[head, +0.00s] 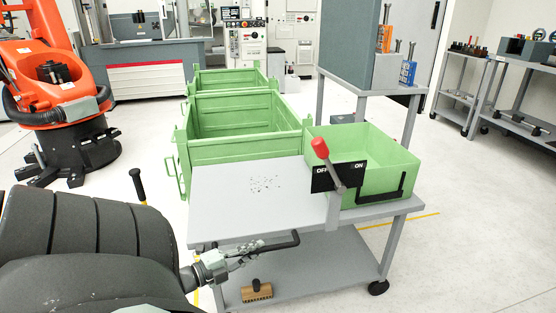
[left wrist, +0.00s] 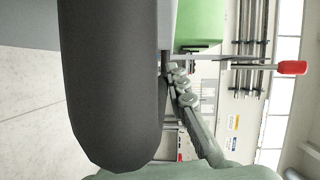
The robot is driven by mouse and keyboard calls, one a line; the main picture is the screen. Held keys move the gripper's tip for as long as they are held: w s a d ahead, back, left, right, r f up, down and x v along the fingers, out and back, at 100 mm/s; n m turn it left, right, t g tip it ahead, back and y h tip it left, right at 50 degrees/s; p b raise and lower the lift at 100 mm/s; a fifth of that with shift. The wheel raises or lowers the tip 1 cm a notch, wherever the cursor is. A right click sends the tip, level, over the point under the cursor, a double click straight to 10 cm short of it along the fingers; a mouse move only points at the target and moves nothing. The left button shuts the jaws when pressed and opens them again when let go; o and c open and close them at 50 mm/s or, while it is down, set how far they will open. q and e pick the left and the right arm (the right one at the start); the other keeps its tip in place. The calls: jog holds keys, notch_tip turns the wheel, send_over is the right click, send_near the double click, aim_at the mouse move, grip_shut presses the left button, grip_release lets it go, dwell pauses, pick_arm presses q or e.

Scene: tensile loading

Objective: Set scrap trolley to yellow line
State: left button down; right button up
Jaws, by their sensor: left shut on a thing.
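The scrap trolley (head: 240,205) is a grey two-shelf cart on black wheels. It carries a green bin (head: 385,158) at its right end. A black handle (head: 286,241) sticks out at its near edge. My left gripper (head: 252,248) is shut on this handle. In the left wrist view the gripper's fingers (left wrist: 182,88) show beside a large dark rounded shape that hides much of the scene. The yellow line (head: 400,222) shows on the floor beyond the trolley's right side, and a short yellow piece shows at its lower left. My right gripper is out of view.
A red-knobbed lever (head: 320,148) with an OFF/ON plate (head: 338,176) stands at the trolley's bin. Large green crates (head: 240,125) stand behind. A brush (head: 257,291) lies on the lower shelf. An orange robot (head: 50,75) is at left; open floor lies at right.

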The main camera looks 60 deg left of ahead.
pick_arm(q)
jog(key=s+a, duration=0.1)
jog(key=s, duration=0.3)
jog(key=s+a, duration=0.1)
jog(key=s, duration=0.1)
jog(key=shift+s+a, duration=0.15)
jog(key=shift+a, duration=0.15)
jog(key=c, duration=1.5)
grip_release()
jog(key=s, duration=0.8)
jog(key=s+r, duration=0.1)
jog(key=s, duration=0.3)
jog(key=shift+s+f, duration=0.1)
